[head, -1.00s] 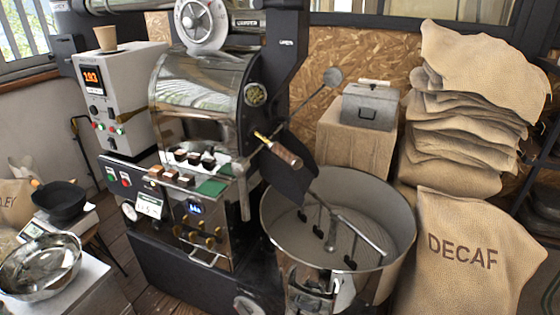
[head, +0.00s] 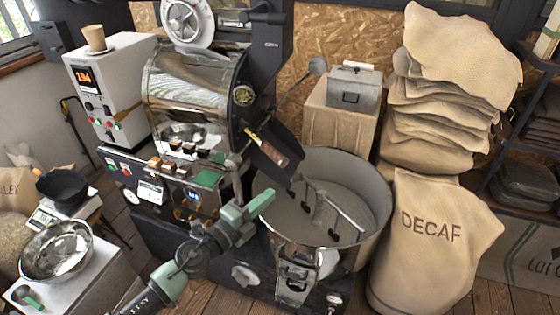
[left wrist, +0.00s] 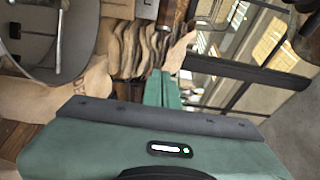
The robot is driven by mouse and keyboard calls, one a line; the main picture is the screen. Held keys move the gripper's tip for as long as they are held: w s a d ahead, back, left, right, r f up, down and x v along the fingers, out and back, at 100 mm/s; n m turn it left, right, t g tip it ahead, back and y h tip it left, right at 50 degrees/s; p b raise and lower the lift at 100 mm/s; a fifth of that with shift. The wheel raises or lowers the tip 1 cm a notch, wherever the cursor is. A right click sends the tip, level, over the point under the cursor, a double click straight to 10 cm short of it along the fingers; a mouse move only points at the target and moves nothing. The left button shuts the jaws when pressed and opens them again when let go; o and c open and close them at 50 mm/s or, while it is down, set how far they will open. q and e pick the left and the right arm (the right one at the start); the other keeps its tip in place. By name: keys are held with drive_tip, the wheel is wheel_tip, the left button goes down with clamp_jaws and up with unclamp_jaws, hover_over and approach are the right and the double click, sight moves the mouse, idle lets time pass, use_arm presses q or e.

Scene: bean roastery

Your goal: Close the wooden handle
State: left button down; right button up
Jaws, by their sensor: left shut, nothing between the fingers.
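The wooden handle (head: 272,153) is a short brown grip on a brass-coloured rod. It sticks out from the front of the roaster (head: 196,90), beside the dark chute (head: 282,170) above the round cooling tray (head: 381,205). My left gripper (head: 265,199) is green, shut and empty. In the head view it shows below the handle, apart from it, in front of the roaster and near the tray's left rim. In the left wrist view its closed fingers (left wrist: 163,88) point away from the camera. My right gripper is not in view.
Stacked burlap sacks (head: 440,100) and a DECAF sack (head: 432,255) stand right of the tray. A grey box (head: 354,92) sits on a pedestal behind. A steel bowl (head: 56,250) and black pan (head: 62,190) are at left. Some wood floor shows at the front.

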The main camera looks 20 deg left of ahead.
sight(262, 150)
use_arm(q)
drive_tip(key=w+b, duration=0.1)
drive_tip(key=w, duration=1)
drive_tip(key=shift+w+b, duration=0.25)
drive_tip(key=shift+b, duration=0.05)
drive_tip(key=shift+d, duration=0.15)
drive_tip(key=w+a+b, duration=0.2)
drive_tip(key=a, duration=0.1)
drive_tip(key=w+a+b, duration=0.1)
drive_tip(key=w+a, duration=0.1)
drive_tip(key=a, duration=0.1)
drive_tip(key=w+a+b, duration=0.2)
drive_tip(key=a, duration=0.1)
drive_tip(key=shift+w+f+b, duration=0.2)
drive_tip(key=shift+b, duration=0.1)
drive_tip(key=shift+a+r, duration=0.2)
drive_tip(key=shift+a, duration=0.05)
drive_tip(key=shift+d+r, duration=0.1)
drive_tip(key=shift+r, duration=0.1)
